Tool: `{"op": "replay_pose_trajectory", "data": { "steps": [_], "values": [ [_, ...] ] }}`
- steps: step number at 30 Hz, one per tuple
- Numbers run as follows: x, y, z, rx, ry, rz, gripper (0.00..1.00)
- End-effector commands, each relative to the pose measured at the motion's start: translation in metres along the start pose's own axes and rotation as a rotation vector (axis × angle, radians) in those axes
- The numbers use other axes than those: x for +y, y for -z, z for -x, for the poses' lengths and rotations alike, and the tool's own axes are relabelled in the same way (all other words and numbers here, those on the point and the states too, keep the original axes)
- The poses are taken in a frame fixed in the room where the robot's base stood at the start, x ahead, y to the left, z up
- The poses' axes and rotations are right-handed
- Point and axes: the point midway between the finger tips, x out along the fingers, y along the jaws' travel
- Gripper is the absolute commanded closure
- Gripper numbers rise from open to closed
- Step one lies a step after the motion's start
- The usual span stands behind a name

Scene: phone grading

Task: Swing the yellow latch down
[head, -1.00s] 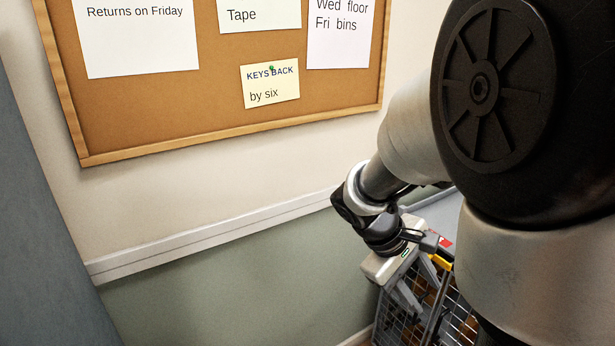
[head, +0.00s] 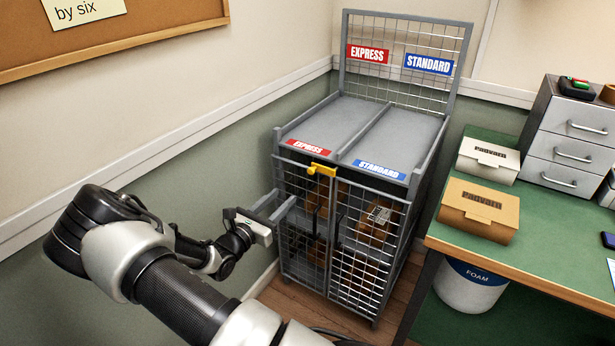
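The yellow latch (head: 322,169) sits at the top of the cage cart's front, where the two mesh doors meet. It shows as a roughly level bar with a short part hanging down at one end. My gripper (head: 288,196) is in front of the left mesh door (head: 304,225), to the left of the latch and lower in the picture. Its two grey fingers are apart with nothing visible between them. They point toward the cart. I cannot tell whether a fingertip touches the door. The right mesh door (head: 366,245) looks closed.
The grey cart top (head: 350,122) carries EXPRESS and STANDARD labels. Brown items show behind the mesh. A green bench (head: 560,255) with a white box (head: 488,160), a brown box (head: 478,209) and a drawer unit (head: 568,133) stands to the right. The wall is close on the left.

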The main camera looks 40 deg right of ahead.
Motion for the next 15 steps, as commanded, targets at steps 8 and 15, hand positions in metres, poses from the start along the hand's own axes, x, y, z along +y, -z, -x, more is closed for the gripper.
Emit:
{"op": "replay_pose_trajectory", "data": {
  "steps": [8, 15],
  "values": [
    [-0.002, 0.002, -0.061, 0.001, 0.005, -0.001, 0.62],
    [-0.002, 0.002, -0.112, 0.001, 0.004, -0.001, 0.62]
  ]
}}
